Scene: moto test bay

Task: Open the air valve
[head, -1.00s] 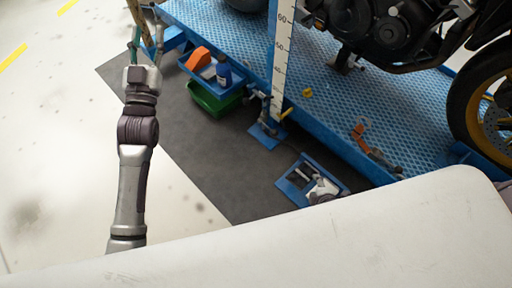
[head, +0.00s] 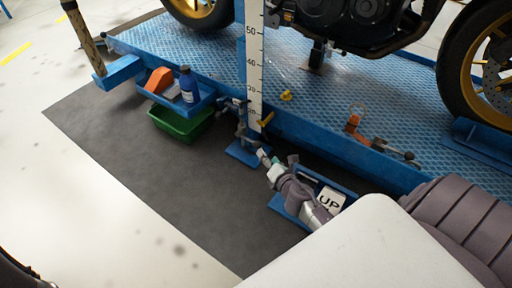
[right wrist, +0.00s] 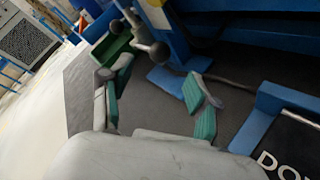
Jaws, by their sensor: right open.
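Ball-ended levers (right wrist: 155,50) lie beyond the fingertips there; I cannot clearly make out the yellow lever. My left gripper is out of view.
A pedal box (head: 288,203) marked UP lies under my right arm. A green bin (head: 183,126) and a blue tray (head: 207,101) with a bottle sit left of the post. The blue lift platform (head: 330,105) carries a motorcycle.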

